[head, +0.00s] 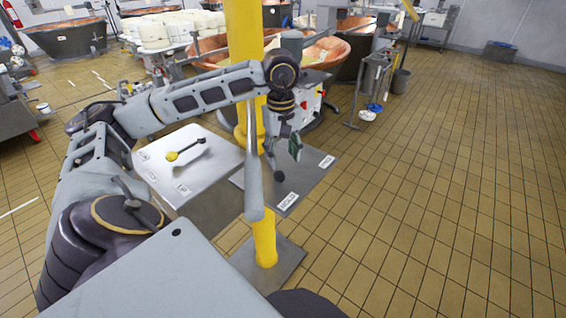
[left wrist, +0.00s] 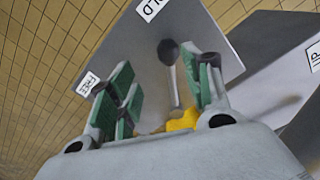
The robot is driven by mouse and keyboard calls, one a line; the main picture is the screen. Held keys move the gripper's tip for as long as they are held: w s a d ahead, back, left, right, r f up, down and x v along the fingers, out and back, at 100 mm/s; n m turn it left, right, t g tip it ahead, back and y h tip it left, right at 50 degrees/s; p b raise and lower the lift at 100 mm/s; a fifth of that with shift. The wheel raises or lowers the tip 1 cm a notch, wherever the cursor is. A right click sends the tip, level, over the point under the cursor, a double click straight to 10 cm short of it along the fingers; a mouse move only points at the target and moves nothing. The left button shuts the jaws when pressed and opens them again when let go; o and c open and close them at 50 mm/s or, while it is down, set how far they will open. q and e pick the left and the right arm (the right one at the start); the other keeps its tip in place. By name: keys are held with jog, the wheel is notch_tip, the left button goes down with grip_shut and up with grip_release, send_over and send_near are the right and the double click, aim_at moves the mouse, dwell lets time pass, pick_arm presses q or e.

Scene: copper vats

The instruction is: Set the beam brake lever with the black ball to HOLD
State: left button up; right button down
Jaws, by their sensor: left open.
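The beam brake lever has a black ball (head: 279,177) on a thin stem over a grey panel (head: 310,185) beside the yellow post. In the left wrist view the black ball (left wrist: 168,52) lies between the two finger sides, nearer the right finger, with a yellow part at the stem's foot. The HOLD label (left wrist: 150,9) is at the top there and the FREE label (left wrist: 87,84) at the left. My left gripper (head: 289,147) is open and points down above the panel; its green-padded fingers (left wrist: 165,82) are not closed on the lever. My right gripper is not in view.
A pale panel (head: 205,182) with a yellow-ball lever (head: 172,156) stands left of the yellow post (head: 265,240). My left arm passes close by the post. Copper vats (head: 325,50) stand behind. The tiled floor at the right is clear.

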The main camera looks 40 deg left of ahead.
pick_arm(q)
jog(key=shift+r, duration=2.6)
